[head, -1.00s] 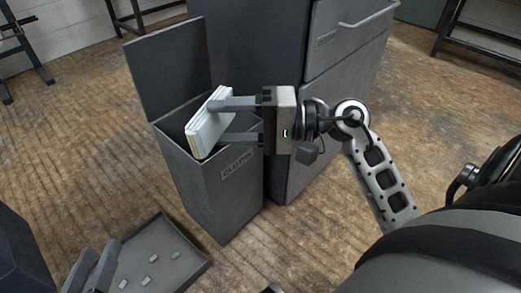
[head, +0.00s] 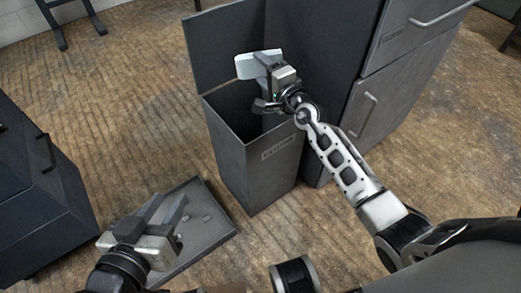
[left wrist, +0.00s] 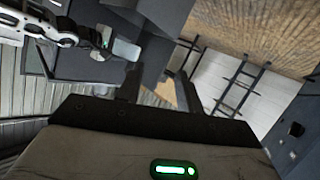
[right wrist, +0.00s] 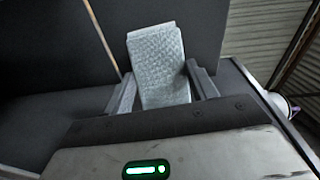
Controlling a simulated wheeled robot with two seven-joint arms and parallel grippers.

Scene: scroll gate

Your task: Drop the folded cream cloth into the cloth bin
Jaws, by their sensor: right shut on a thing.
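The folded cream cloth (head: 246,66) looks pale and is pinched in my right gripper (head: 266,66), above the back part of the cloth bin. In the right wrist view the cloth (right wrist: 158,62) stands between the two fingers, with a quilted surface. The cloth bin (head: 257,172) is a tall grey box with a label on its front; its lid (head: 222,46) stands open at the back. The bin's inside is dark and its floor is hidden. My left gripper (head: 168,206) is open and empty, low over a tray; its spread fingers show in the left wrist view (left wrist: 160,88).
A grey tray (head: 212,236) with small pale pieces lies on the floor left of the bin. A dark cabinet (head: 40,200) stands at the left. A tall grey drawer unit (head: 405,55) stands right against the bin. The wooden floor between is clear.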

